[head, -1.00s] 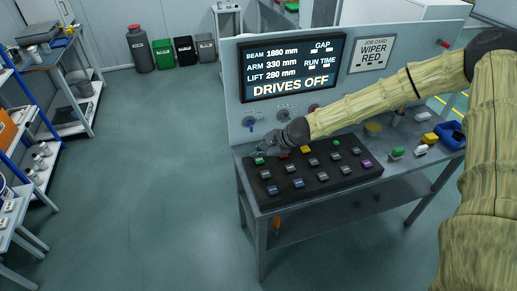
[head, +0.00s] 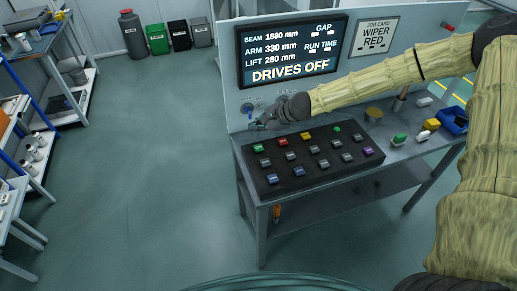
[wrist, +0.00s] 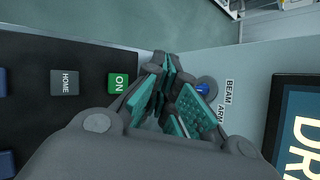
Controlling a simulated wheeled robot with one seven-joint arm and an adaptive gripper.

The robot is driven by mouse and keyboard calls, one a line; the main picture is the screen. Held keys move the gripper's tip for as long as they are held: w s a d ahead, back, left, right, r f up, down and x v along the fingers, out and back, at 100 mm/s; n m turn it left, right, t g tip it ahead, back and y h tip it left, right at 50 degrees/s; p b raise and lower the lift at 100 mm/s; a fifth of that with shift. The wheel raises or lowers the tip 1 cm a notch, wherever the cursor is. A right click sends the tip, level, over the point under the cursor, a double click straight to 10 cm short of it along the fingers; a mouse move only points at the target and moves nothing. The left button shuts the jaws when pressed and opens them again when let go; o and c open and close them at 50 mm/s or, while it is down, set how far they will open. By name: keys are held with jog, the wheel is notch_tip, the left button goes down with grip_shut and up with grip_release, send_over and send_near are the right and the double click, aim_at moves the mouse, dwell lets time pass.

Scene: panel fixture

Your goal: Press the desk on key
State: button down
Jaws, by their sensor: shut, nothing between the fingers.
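The green ON key (head: 258,148) is at the back left corner of the black key desk (head: 318,178). In the wrist view the ON key (wrist: 118,83) shows its white lettering, left of my fingers and apart from them. My gripper (head: 258,125) is shut and empty, just behind and above the key, close to the upright panel. Its teal finger pads (wrist: 168,100) are together in the wrist view. A small round green spot (head: 337,129) shows at the desk's back right. The screen (head: 291,49) reads DRIVES OFF.
A blue selector knob (wrist: 203,88) marked BEAM and ARM is on the panel beside my fingers. Red (head: 283,142) and yellow (head: 306,136) keys sit right of the ON key. Loose parts and a blue bin (head: 454,121) lie on the bench at right.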

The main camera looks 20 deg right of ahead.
aim_at(257, 149)
jog(key=shift+f+b, duration=2.85)
jog(key=shift+f, duration=0.95)
jog(key=shift+f, duration=0.1)
jog(key=shift+f+b, duration=0.3)
jog(key=shift+b, duration=0.15)
jog(key=shift+f+b, duration=0.4)
jog(key=shift+f, duration=0.05)
jog(key=shift+r, duration=0.1)
jog(key=shift+r+p, duration=0.75)
jog(key=shift+r, duration=0.05)
jog(key=shift+r, duration=0.1)
jog(key=shift+r+p, duration=1.9)
jog(key=shift+r, duration=0.5)
